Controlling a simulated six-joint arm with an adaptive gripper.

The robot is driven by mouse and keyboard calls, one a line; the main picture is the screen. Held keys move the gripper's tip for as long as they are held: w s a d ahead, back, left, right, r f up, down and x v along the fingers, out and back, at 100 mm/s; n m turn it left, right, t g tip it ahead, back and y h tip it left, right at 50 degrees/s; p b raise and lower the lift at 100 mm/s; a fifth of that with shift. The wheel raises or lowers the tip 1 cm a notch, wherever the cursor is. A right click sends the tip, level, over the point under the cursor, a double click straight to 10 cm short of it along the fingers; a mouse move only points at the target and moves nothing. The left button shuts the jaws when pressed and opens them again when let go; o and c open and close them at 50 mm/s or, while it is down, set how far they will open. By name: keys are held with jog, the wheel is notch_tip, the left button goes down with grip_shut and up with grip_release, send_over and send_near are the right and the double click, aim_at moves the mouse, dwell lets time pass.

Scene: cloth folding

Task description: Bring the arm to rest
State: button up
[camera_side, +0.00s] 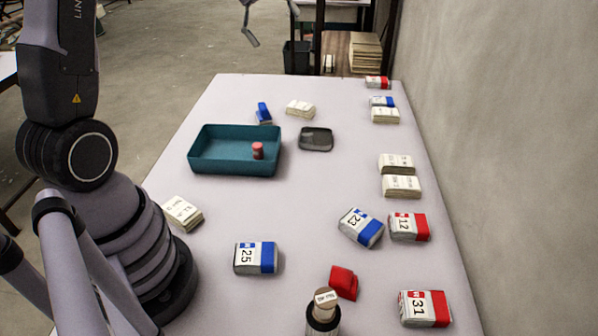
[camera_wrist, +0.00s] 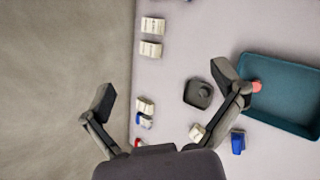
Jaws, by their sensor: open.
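My gripper (camera_side: 272,24) shows only by its fingers at the top edge of the side view, above the far end of the white table (camera_side: 310,200). In the wrist view my gripper (camera_wrist: 163,80) has its two fingers spread wide, with nothing between them. The rest of my arm near the gripper is out of the side view.
A teal tray (camera_side: 200,165) holds a small red piece (camera_side: 258,151). A dark grey dish (camera_side: 316,139) lies beside it. Folded cloth bundles with blue (camera_side: 255,258), red (camera_side: 425,308) and white (camera_side: 401,186) markings are spread about. A wall (camera_side: 500,150) runs along the right.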

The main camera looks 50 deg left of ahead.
jog(key=s+d+r+m+y, duration=0.45)
jog(key=s+d+m, duration=0.2)
jog(key=s, duration=0.55)
jog(key=s+d+m+t+y, duration=0.1)
jog(key=s+m, duration=0.5)
jog(key=s, duration=0.7)
jog(key=shift+s+d+f+t+y, duration=0.2)
jog(key=shift+d+t+y, duration=0.1)
jog(key=shift+t+y, duration=0.5)
